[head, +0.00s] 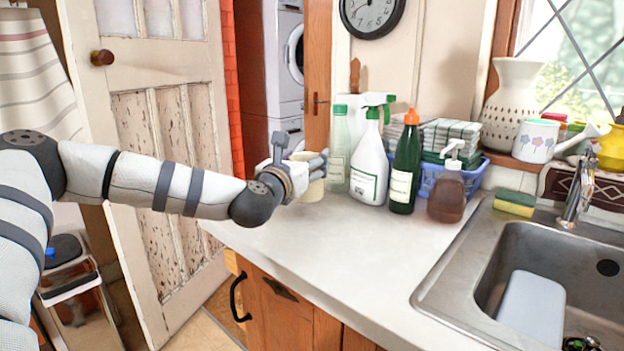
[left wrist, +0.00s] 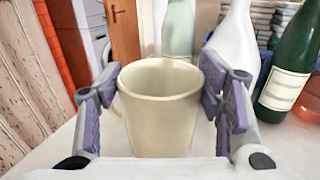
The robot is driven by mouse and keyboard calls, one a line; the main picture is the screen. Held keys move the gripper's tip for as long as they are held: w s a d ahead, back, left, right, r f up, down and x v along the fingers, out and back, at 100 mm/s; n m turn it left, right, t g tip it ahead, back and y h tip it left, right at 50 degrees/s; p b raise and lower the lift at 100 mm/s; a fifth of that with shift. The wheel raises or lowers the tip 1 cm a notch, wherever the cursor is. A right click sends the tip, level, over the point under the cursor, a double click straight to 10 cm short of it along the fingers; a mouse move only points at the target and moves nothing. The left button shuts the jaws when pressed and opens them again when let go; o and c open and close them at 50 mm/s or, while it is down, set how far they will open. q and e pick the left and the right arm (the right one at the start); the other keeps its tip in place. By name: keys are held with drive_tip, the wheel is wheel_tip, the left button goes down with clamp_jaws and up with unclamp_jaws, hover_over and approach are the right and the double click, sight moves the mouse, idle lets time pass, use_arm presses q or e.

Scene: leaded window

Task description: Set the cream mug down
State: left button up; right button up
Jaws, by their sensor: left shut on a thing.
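The cream mug (left wrist: 160,115) is upright between the purple-padded fingers of my left gripper, its open rim facing up. In the head view the mug (head: 313,191) shows partly behind my left gripper (head: 316,168), at the far left part of the white counter (head: 330,242). My left gripper is shut on the mug. Its base is low, at or just above the counter; I cannot tell whether it touches. My right gripper is in neither view.
A pale green bottle (head: 338,150), a white spray bottle (head: 371,165) and a dark green bottle (head: 405,165) stand close to the right of the mug. A brown soap dispenser (head: 447,192) and a sink (head: 530,240) are further right. The front counter is clear.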

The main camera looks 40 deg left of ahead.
use_arm(q)
drive_tip(key=shift+w+a+f, duration=0.1)
drive_tip(key=shift+w+f, duration=0.15)
drive_tip(key=shift+w, duration=0.05)
drive_tip(key=shift+w+a+f+b, duration=0.15)
drive_tip(key=shift+f+b, duration=0.35)
drive_tip(key=shift+f, duration=1.35)
drive_tip(key=o, duration=1.9)
drive_tip(key=shift+r, duration=0.1)
drive_tip(key=shift+c, duration=0.2)
drive_tip(key=shift+r, duration=0.15)
